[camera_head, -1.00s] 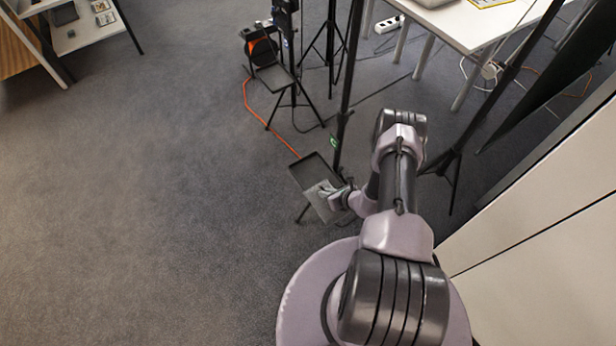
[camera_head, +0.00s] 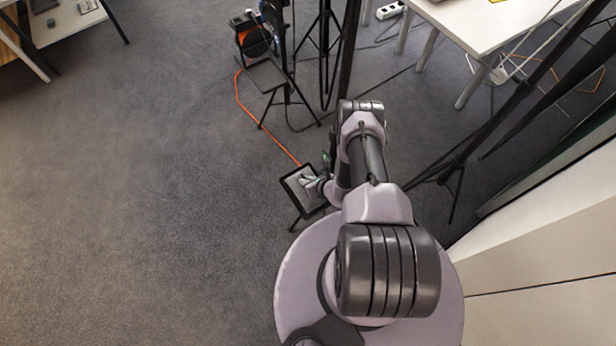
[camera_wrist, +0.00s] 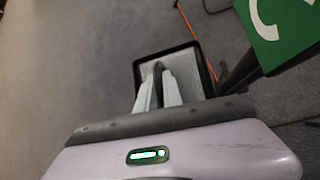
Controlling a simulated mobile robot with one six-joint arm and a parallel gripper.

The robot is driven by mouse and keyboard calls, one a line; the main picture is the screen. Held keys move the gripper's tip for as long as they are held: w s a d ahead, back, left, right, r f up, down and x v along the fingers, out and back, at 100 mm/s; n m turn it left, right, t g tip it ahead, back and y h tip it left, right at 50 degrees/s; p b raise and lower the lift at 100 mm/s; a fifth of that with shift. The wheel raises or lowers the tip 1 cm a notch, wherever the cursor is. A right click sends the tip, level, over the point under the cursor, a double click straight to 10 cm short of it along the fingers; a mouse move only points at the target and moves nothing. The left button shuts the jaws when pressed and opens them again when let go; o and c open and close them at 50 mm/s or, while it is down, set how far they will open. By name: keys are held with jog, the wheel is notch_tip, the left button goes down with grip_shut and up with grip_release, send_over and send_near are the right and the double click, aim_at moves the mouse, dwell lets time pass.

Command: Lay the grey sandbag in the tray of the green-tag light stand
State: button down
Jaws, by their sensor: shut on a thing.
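The grey sandbag (camera_wrist: 182,60) lies inside the dark rim of the tray (camera_wrist: 207,72) in the wrist view and covers most of its floor. In the head view the sandbag (camera_head: 294,183) also shows within the tray (camera_head: 283,184), partly behind my gripper (camera_head: 312,184). In the wrist view my gripper (camera_wrist: 158,75) is shut on a dark strap of the sandbag, with its fingers over the tray. A green tag (camera_wrist: 283,30) with a white letter, like a C, is beside the tray. Whether the bag's weight rests fully on the tray I cannot tell.
Another stand with a dark tray (camera_head: 267,75) is behind. An orange cable (camera_head: 245,112) runs along the carpet. Dark stand legs (camera_head: 450,172) are at right, near a white table (camera_head: 480,28) and a pale cabinet (camera_head: 545,240). The carpet at left is clear.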

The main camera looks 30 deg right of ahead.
jog(key=shift+d+f, duration=0.15)
jog(key=shift+f, duration=0.2)
jog(key=c, duration=1.9)
grip_release()
jog(key=shift+f, duration=0.15)
jog(key=o, duration=0.4)
jog(key=p+v, duration=0.5)
jog(key=v, duration=0.7)
